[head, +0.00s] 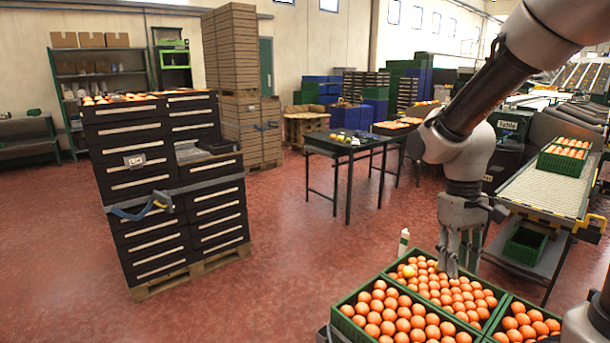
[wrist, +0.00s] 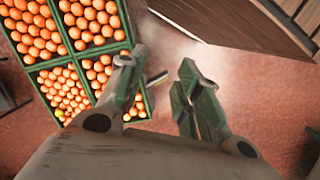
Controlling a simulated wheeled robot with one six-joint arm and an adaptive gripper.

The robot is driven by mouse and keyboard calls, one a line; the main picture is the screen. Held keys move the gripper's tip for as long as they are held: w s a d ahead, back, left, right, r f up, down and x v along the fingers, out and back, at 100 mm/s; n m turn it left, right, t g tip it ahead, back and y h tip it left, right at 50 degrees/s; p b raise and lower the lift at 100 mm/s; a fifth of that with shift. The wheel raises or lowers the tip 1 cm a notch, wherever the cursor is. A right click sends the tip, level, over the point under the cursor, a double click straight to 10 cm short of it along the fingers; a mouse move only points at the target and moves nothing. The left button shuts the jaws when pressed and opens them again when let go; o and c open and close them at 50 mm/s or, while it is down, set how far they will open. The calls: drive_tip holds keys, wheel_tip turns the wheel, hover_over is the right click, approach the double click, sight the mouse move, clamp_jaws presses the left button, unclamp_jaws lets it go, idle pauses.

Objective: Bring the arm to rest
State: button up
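My gripper (head: 459,262) hangs from my raised arm on the right of the head view, fingers pointing down. In the picture it overlaps the green crates of oranges (head: 374,283); its exact height above them is hard to tell. In the wrist view my gripper (wrist: 157,72) has its two fingers clearly apart, with red floor between them and nothing held. The crates show at the upper left of the wrist view (wrist: 84,53), filled with oranges. One yellowish fruit (head: 408,271) lies among the oranges near the back corner of a crate.
A white bottle (head: 404,242) stands behind the crates. A conveyor (head: 540,190) carrying a crate of oranges is at the right. A black table (head: 350,146) stands further back. A black drawer stack (head: 165,185) on a pallet is at the left, with open red floor (head: 290,245) between.

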drive_tip(key=s+d+r+m+t, duration=0.1)
drive_tip(key=s+d+r+t, duration=0.1)
drive_tip(key=s+r, duration=0.3)
drive_tip(key=s+d+r+m+t, duration=0.1)
drive_tip(key=s+d+r+t, duration=0.2)
drive_tip(key=r, duration=0.4)
drive_tip(key=shift+s+d+t+y, duration=0.25)
drive_tip(key=shift+s+t+y, duration=0.05)
drive_tip(key=shift+s+t, duration=0.55)
drive_tip(key=shift+r, duration=0.1)
